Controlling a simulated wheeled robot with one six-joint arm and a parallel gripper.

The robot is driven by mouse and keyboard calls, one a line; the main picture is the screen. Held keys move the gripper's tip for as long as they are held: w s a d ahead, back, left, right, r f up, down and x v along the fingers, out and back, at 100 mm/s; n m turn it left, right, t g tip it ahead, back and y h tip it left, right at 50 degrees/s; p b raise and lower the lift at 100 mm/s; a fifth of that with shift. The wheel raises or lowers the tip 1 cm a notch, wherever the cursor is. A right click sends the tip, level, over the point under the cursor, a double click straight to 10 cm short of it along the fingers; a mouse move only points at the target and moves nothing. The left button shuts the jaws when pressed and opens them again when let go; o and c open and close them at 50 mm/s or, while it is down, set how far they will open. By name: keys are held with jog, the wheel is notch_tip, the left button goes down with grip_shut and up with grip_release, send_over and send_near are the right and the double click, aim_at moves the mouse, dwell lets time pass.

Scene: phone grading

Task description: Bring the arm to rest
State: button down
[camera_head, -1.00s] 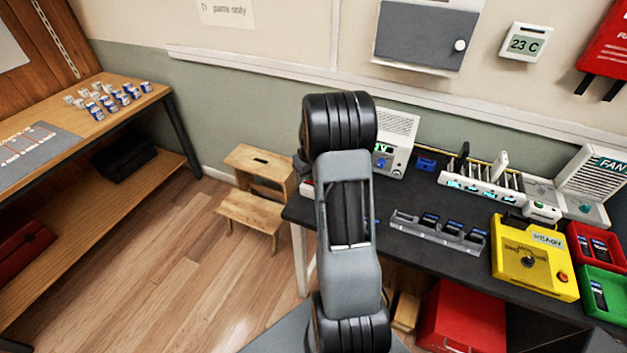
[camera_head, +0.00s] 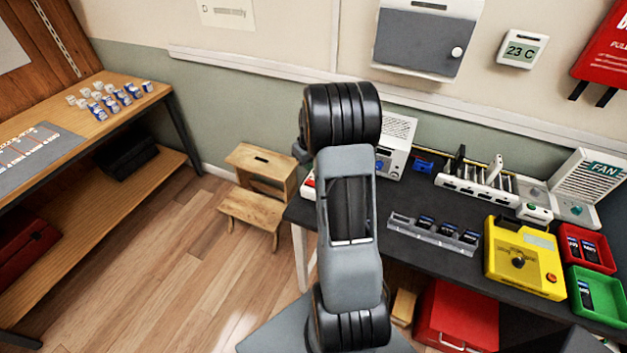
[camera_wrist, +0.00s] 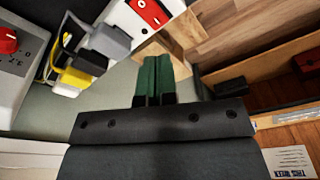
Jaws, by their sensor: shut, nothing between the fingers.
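My arm (camera_head: 350,225) stands raised in the middle of the head view, folded above the left end of the dark workbench (camera_head: 405,265). The fingers are hidden in the head view. In the wrist view my gripper (camera_wrist: 153,62) shows its two green fingers side by side, touching, with nothing between them. It hangs in free air, apart from the things seen beyond it.
On the bench are a grey phone rack (camera_head: 433,233), a yellow box (camera_head: 524,258), a red tray (camera_head: 587,248) and a green tray (camera_head: 597,295). A wooden step stool (camera_head: 258,190) stands left of it.

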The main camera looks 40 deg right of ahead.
dwell(0.5)
jog(key=s+a+r+t, duration=0.1)
jog(key=s+a+r, duration=0.6)
jog(key=a, duration=0.4)
jog(key=s+a+r+t, duration=0.1)
jog(key=s+a+r, duration=0.7)
jog(key=s+a, duration=0.2)
jog(key=shift+s+a+r, duration=0.3)
jog(key=shift+a, duration=0.7)
